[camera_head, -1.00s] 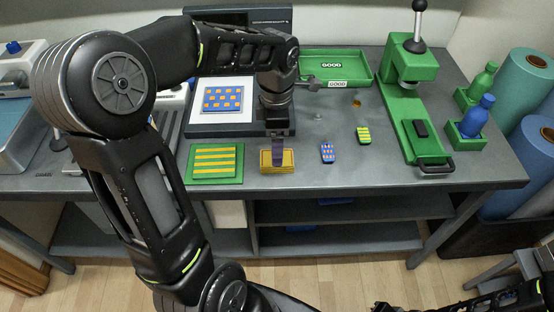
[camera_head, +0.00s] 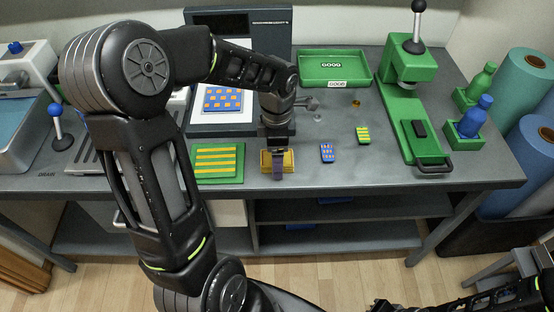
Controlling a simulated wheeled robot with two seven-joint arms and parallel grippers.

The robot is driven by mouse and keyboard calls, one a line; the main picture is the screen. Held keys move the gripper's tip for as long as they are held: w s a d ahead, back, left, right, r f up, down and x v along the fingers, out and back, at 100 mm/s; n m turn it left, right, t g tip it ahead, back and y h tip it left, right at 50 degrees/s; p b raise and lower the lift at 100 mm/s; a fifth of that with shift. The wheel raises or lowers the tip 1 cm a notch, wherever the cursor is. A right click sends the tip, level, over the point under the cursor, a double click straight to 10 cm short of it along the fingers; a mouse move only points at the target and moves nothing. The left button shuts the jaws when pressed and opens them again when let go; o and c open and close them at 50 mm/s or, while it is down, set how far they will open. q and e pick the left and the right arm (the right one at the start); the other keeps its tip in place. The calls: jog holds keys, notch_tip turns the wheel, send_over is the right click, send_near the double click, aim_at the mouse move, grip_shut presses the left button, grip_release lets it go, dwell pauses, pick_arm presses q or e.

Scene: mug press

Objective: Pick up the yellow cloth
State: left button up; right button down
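The yellow cloth (camera_head: 290,162) lies folded near the front edge of the grey workbench, between the striped green pad and a small blue piece. My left gripper (camera_head: 278,172) comes down from above right at the cloth. Its dark purple finger part covers the middle of the cloth, so only the cloth's two sides show. I cannot tell whether the fingers are closed on it. My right gripper (camera_head: 380,306) shows only partly at the bottom edge, low and away from the bench, and its finger state is unclear.
A green pad with yellow stripes (camera_head: 217,172) lies left of the cloth. A blue dotted piece (camera_head: 327,153) and a green striped piece (camera_head: 363,134) lie to the right. A green press (camera_head: 412,80) and a green tray (camera_head: 318,67) stand further back.

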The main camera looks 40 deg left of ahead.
pick_arm(q)
jog(key=c, duration=1.4)
jog(key=shift+r, duration=0.15)
jog(key=shift+c, duration=0.2)
notch_tip(320, 180, up, 10)
jog(key=b, duration=0.1)
